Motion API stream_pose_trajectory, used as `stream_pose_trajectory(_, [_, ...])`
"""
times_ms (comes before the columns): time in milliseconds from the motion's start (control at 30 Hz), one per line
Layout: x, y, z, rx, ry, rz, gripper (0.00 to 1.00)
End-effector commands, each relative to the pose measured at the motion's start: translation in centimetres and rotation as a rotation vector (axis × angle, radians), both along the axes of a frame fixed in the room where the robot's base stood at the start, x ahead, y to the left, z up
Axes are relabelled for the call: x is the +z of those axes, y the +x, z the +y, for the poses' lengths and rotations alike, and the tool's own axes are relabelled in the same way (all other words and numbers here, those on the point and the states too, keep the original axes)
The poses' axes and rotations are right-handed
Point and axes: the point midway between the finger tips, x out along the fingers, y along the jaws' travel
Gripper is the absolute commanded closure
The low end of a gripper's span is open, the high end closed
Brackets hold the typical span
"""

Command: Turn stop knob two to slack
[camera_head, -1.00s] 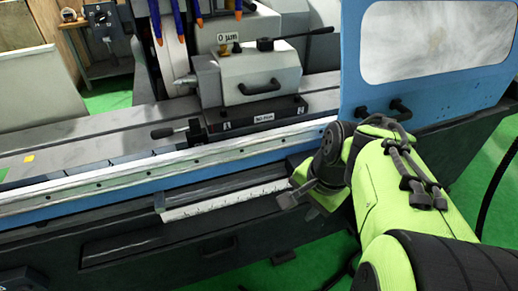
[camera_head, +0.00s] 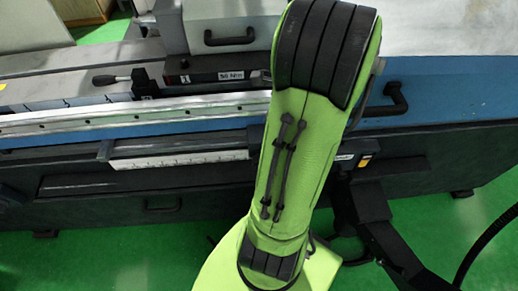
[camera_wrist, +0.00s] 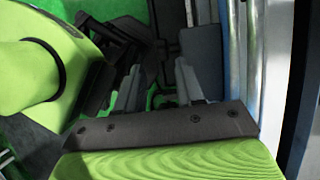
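I cannot pick out stop knob two with certainty in either view. In the head view, a black block (camera_head: 146,82) with a lever and dark grip (camera_head: 104,80) sits on the machine's rail, left of a black base with a "50 N·m" label (camera_head: 231,75). A white graduated scale (camera_head: 180,160) runs along the front below the rail. My gripper (camera_wrist: 158,76) shows in the wrist view with its two fingers apart and nothing visible between them. In the head view my gripper is hidden; my green arm covers the centre right.
The blue machine front carries a black handle (camera_head: 386,103) right of my arm. A small black part with an orange-yellow patch (camera_head: 365,161) is close to my arm. Green floor (camera_head: 100,245) is open in front of the machine at left.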

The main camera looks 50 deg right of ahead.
Motion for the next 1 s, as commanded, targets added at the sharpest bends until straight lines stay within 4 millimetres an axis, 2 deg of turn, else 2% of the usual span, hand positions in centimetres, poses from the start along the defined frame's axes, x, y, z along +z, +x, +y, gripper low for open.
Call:
stream_pose_trajectory(167, [-1.8,0.0,0.0,-0.005,0.007,0.001,0.63])
stream_pose_trajectory(433, [-8.7,-0.1,0.1,-0.005,0.008,0.002,0.63])
stream_pose_trajectory(600, [-12.4,1.2,1.2,-0.001,0.006,0.000,0.63])
stream_pose_trajectory(700, [-14.0,1.7,1.6,-0.003,0.005,0.001,0.63])
stream_pose_trajectory(833, [-14.9,2.1,1.9,-0.001,0.003,0.000,0.63])
stream_pose_trajectory(1000, [-15.0,2.2,2.0,-0.002,0.002,0.001,0.63])
